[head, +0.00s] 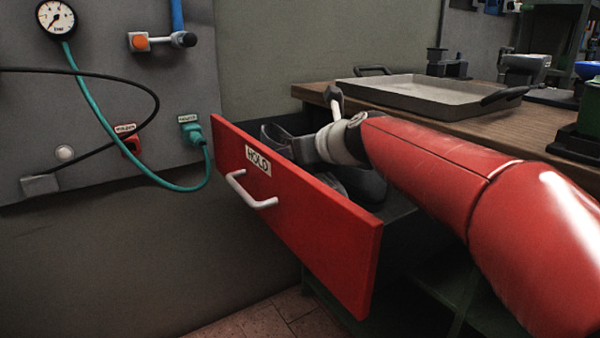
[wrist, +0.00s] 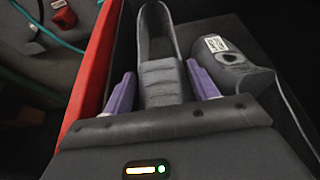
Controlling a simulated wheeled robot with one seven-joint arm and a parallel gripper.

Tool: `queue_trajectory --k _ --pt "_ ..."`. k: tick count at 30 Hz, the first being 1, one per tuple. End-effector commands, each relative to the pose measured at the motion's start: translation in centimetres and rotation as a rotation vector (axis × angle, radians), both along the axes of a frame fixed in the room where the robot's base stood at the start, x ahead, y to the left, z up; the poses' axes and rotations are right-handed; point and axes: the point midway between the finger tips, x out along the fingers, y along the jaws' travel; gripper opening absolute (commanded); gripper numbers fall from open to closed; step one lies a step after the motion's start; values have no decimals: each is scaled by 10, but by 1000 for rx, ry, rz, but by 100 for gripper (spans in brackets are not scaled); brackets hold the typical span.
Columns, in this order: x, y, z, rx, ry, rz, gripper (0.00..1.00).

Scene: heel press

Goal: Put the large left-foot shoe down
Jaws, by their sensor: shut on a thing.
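My gripper (wrist: 160,85) is inside the open red drawer, with its two purple fingers shut on either side of a dark grey shoe (wrist: 158,38). The shoe's open collar points up in the wrist view, and its ribbed middle lies between the fingers. In the head view the shoe's dark rim (head: 272,133) shows just above the drawer front, beside my wrist. I cannot tell whether its sole touches the drawer floor. The red drawer (head: 315,225) carries a HOLD label (head: 258,161). My gripper's fingertips are hidden in the head view.
A second dark shoe-like thing with a white label (wrist: 232,62) lies right of the held shoe in the wrist view. A bench top (head: 520,130) with a metal tray (head: 430,92) stands above the drawer. A wall panel with a teal hose (head: 100,120) is at left.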

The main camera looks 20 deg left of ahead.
Motion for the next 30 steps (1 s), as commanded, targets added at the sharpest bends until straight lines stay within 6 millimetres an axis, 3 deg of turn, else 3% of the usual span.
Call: queue_trajectory --k 6,13,14,18,30 --pt "0 -1 -35 0 0 -2 15" --pt "0 0 -35 0 0 -1 15" --pt "0 0 -36 -2 3 0 62" --pt "0 0 -36 -2 3 0 81" --pt "-5 -7 -31 -1 0 -1 81"
